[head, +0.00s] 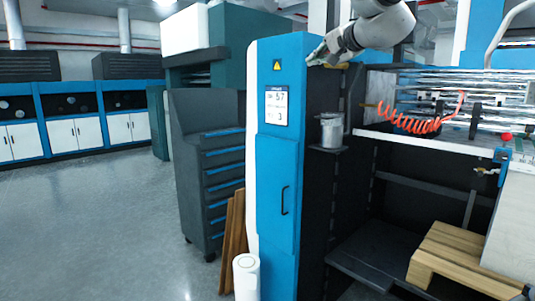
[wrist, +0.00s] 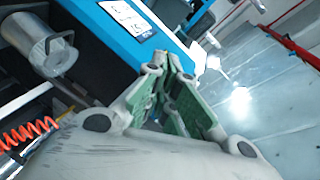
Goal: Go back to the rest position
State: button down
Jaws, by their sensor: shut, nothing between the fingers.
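My gripper (head: 316,56) shows in the head view at the top centre, beside the upper edge of the blue cabinet (head: 278,180). My arm reaches in from the upper right. In the wrist view my gripper (wrist: 172,68) has its fingers together with nothing between them. The blue cabinet also shows in the wrist view (wrist: 165,42), behind the fingers.
A metal can (head: 331,130) stands on a small shelf right of the cabinet. An orange coiled hose (head: 415,124) hangs by the machine. A wooden pallet (head: 465,260) lies at lower right. A dark drawer unit (head: 222,170) stands left; the floor (head: 100,220) beyond is clear.

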jog(key=s+d+f+n+g+h, duration=0.1)
jog(key=s+d+f+n+g, duration=0.2)
jog(key=s+f, duration=0.45)
jog(key=s+d+f+n+g+h, duration=0.1)
jog(key=s+d+f+n+g, duration=0.2)
jog(key=f, duration=0.7)
jog(key=s+d+f+g+h, duration=0.1)
jog(key=s+d+f, duration=0.3)
jog(key=s, duration=0.5)
jog(key=s+d+f+n+g+h, duration=0.1)
jog(key=s+d+f+h, duration=0.1)
jog(key=s+d+f, duration=0.3)
jog(key=s+d+f+n+g+h, duration=0.1)
jog(key=s+d+f, duration=0.4)
jog(key=s, duration=0.8)
jog(key=shift+s+f+g+h, duration=0.2)
jog(key=shift+g+h, duration=0.1)
jog(key=shift+g, duration=0.1)
jog(key=shift+d, duration=0.1)
